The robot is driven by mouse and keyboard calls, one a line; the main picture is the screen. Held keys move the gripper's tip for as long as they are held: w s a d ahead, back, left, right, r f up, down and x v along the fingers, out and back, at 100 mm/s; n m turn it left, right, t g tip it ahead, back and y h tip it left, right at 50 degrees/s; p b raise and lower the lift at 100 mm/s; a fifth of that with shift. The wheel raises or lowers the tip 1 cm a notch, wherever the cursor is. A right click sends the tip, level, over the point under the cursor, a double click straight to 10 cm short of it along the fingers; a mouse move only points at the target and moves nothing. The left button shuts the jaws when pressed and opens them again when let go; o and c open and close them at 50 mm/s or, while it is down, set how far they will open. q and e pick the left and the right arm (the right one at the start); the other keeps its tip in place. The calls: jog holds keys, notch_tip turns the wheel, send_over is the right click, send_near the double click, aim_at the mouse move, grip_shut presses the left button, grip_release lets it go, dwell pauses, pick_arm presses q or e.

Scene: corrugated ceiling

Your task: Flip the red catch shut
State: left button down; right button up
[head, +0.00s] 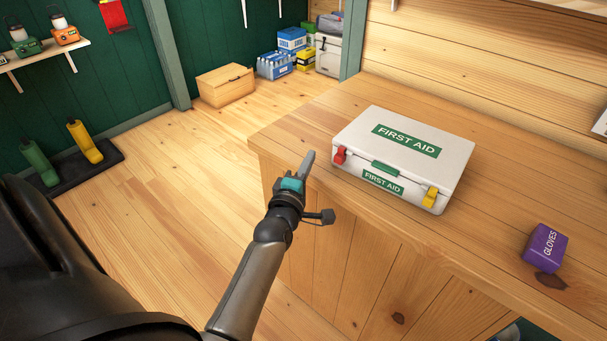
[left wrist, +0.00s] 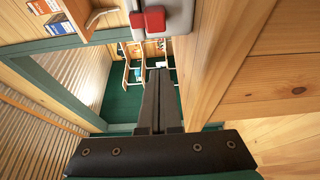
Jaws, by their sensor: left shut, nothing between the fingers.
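The red catch (head: 340,155) is at the left end of the front of a white first aid case (head: 379,184). In the left wrist view, red parts (left wrist: 138,20) show at the top edge beside a pale piece of the case; I cannot tell from these views how far the catch is turned. A yellow catch (head: 430,196) is at the right end of the front. The case lid is down. My left gripper (head: 309,156) is shut and empty, just left of the red catch and apart from it. Its closed fingers (left wrist: 155,98) point away in the left wrist view. My right gripper is not in view.
The case stands on a wooden counter (head: 495,232) near its front edge. A purple gloves box (head: 545,248) lies to the right on the counter. The counter between case and gloves box is clear.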

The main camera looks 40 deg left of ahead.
aim_at(340, 156)
pick_arm(q)
jog(key=x, duration=0.3)
jog(key=d, duration=0.4)
jog(key=shift+s, duration=0.2)
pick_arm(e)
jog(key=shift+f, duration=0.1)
